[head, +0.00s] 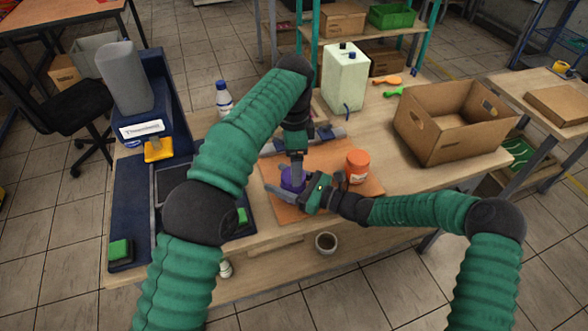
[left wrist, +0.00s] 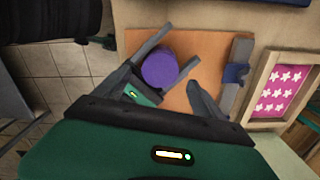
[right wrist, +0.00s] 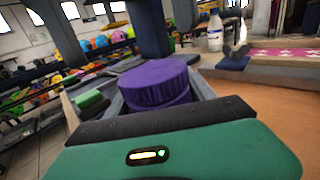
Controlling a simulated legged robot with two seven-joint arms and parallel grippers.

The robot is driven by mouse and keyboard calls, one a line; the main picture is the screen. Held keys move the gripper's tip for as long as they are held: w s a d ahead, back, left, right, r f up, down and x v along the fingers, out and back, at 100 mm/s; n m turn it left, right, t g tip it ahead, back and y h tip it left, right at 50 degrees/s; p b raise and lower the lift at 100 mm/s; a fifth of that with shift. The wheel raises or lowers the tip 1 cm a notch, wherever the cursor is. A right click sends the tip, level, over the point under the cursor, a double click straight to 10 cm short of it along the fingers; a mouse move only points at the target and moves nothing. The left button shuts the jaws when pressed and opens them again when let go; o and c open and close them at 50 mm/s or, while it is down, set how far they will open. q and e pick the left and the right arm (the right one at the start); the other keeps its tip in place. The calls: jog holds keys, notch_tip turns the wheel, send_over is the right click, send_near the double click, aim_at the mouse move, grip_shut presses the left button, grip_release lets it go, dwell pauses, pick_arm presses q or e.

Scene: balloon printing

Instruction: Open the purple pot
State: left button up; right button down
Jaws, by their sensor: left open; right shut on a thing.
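The purple pot (head: 291,179) stands on the orange board (head: 283,206), its lid on top. My right gripper (head: 286,192) is shut on the pot's body from the side; in the right wrist view the ridged purple lid (right wrist: 154,82) rises between its fingers. My left gripper (head: 297,168) points down just above the pot and is open. I cannot tell whether the left fingers touch the lid.
An orange pot (head: 357,161) stands on the board to the right. A cardboard box (head: 446,139), a pale canister (head: 345,78) and a white bottle (head: 223,98) stand around. A dark blue printing machine (head: 127,205) is at left.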

pick_arm(q)
jog(key=shift+r, duration=0.3)
jog(key=shift+c, duration=0.3)
jog(key=r, duration=0.1)
jog(key=r+m, duration=0.1)
jog(key=shift+w+a+r, duration=0.1)
jog(key=shift+w+r, duration=0.1)
jog(key=shift+r, duration=0.1)
jog(key=shift+r+m, duration=0.3)
jog(key=shift+m, duration=0.2)
jog(key=shift+s+f, duration=0.15)
jog(key=shift+f, duration=0.25)
notch_tip(320, 180, down, 7)
jog(key=shift+r, duration=0.1)
jog(key=shift+c, duration=0.5)
